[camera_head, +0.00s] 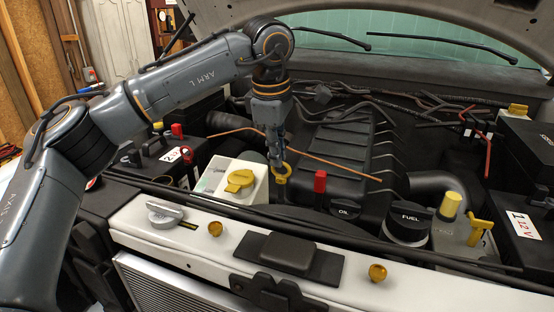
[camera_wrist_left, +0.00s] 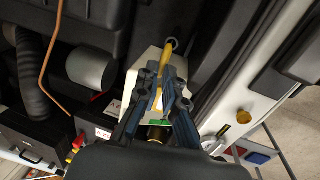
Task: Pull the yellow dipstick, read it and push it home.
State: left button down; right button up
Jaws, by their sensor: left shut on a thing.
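The yellow dipstick has a ring handle (camera_head: 283,174) near the middle of the head view, beside the white reservoir. My left gripper (camera_head: 277,158) comes down from above and is shut on this handle. In the left wrist view the yellow handle (camera_wrist_left: 165,63) shows beyond the fingertips of my left gripper (camera_wrist_left: 159,88), with a small grey ring past it. The stick below the handle is mostly hidden, so I cannot tell how far it sits in its tube. My right gripper is in neither view.
A white reservoir with a yellow cap (camera_head: 239,181) stands just left of the gripper. A thin copper-coloured line (camera_head: 330,161) crosses behind. The white front panel (camera_head: 136,222) lies nearer.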

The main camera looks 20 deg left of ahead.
pick_arm(q)
notch_tip(320, 180, up, 11)
jog(key=p, duration=0.6)
jog(key=c, duration=1.4)
grip_release()
jog(key=shift+c, duration=0.2)
jog(key=shift+r, duration=0.1)
notch_tip(320, 180, up, 12)
send_over(277, 177)
jog(key=s, duration=0.2)
jog(key=shift+s, duration=0.15)
